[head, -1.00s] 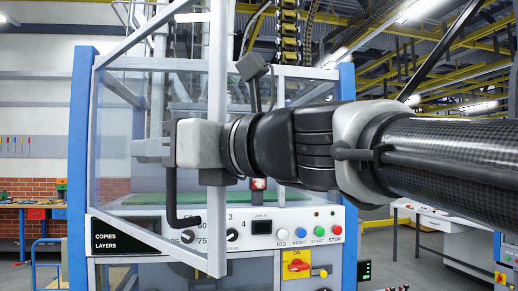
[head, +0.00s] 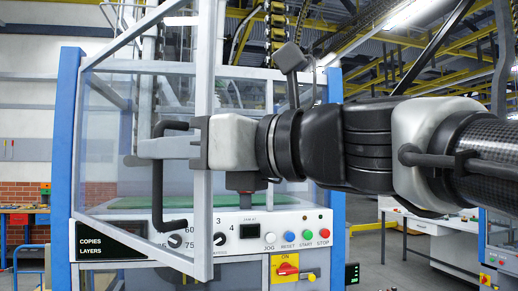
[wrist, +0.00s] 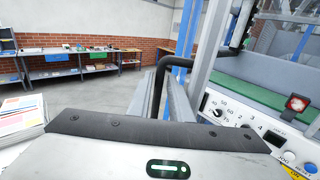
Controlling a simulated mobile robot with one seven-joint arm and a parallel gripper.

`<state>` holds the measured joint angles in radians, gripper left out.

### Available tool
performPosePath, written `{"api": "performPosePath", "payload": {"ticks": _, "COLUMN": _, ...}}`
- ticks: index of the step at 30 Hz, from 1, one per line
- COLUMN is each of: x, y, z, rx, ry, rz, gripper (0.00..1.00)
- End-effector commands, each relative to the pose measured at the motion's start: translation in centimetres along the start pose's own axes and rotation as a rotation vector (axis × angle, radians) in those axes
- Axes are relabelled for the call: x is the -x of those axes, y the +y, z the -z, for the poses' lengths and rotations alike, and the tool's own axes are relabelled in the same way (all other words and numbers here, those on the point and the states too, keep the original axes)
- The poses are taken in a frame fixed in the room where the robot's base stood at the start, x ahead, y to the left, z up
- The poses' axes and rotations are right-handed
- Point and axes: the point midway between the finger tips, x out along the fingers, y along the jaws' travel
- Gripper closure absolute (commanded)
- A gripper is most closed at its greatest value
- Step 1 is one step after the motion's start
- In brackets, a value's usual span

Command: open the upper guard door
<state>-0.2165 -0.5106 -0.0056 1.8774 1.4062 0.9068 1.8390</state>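The upper guard door is a clear panel in a grey frame (head: 204,210). It stands swung outward from the machine's left side, its free edge toward me. A black D-shaped handle (head: 157,195) is on that edge; it also shows in the wrist view (wrist: 176,62). My gripper (head: 150,149) reaches leftward across the door's edge post. In the wrist view its two fingers (wrist: 162,95) lie close on either side of the handle's upright bar and look shut on it. The exact contact is hidden between the fingers.
The control panel (head: 265,226) with knobs and coloured buttons sits below the door opening. A blue post (head: 333,190) stands on the machine's right. A bench (wrist: 85,62) stands along the brick wall, and a newspaper stack (wrist: 20,112) is at left. Open floor lies between.

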Motion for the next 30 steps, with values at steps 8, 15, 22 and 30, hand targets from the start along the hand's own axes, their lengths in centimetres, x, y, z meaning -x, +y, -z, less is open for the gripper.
{"api": "performPosePath", "payload": {"ticks": 8, "x": 6.9, "y": 0.0, "z": -0.1, "rx": 0.001, "ry": -0.004, "rz": 0.001, "gripper": 0.81}}
{"api": "performPosePath", "payload": {"ticks": 15, "x": 10.7, "y": 0.0, "z": -0.1, "rx": 0.001, "ry": -0.002, "rz": 0.001, "gripper": 0.81}}
{"api": "performPosePath", "payload": {"ticks": 22, "x": 11.7, "y": 0.0, "z": -0.1, "rx": -0.001, "ry": -0.001, "rz": 0.000, "gripper": 0.81}}
{"api": "performPosePath", "payload": {"ticks": 30, "x": 11.6, "y": 0.0, "z": -0.1, "rx": -0.001, "ry": -0.001, "rz": 0.000, "gripper": 0.95}}
